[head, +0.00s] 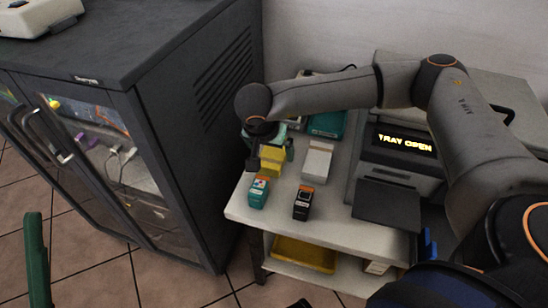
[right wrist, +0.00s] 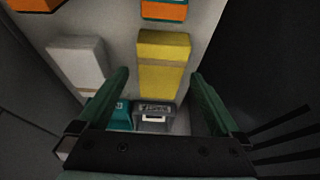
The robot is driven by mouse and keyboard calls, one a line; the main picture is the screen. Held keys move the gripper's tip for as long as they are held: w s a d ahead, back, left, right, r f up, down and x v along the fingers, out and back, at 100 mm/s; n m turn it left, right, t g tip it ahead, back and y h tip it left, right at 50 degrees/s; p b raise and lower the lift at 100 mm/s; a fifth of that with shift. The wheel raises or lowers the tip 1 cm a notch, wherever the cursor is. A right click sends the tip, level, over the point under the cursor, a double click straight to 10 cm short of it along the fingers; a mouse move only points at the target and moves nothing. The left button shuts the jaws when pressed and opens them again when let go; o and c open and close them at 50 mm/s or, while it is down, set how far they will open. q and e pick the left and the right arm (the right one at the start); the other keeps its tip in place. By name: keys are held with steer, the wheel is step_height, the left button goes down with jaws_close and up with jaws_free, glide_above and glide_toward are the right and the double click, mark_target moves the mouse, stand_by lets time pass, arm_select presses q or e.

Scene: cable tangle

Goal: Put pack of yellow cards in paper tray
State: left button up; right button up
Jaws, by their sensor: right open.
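The pack of yellow cards (head: 271,162) lies on the white table's top, partly hidden by my right gripper (head: 268,148). In the right wrist view the yellow pack (right wrist: 163,62) has a paler band and lies beyond and between the green fingers of my right gripper (right wrist: 160,76). That gripper is open, with nothing between its fingers. A printer (head: 400,143) with a lit "TRAY OPEN" display has a dark tray (head: 387,205) sticking out at its front. One green finger of my left gripper (head: 37,262) shows at the lower left; its opening cannot be judged.
A white box (head: 317,160) lies right of the pack. A teal-and-orange box (head: 259,192) and a black-and-orange box (head: 303,202) stand near the table's front edge. A dark cabinet (head: 180,120) is close on the left. A yellow tray (head: 303,254) lies on the lower shelf.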

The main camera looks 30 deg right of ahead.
steer(key=shift+x, duration=0.85)
arm_select(q)
steer(key=shift+f, duration=0.3)
arm_select(e)
steer(key=shift+c, duration=0.2)
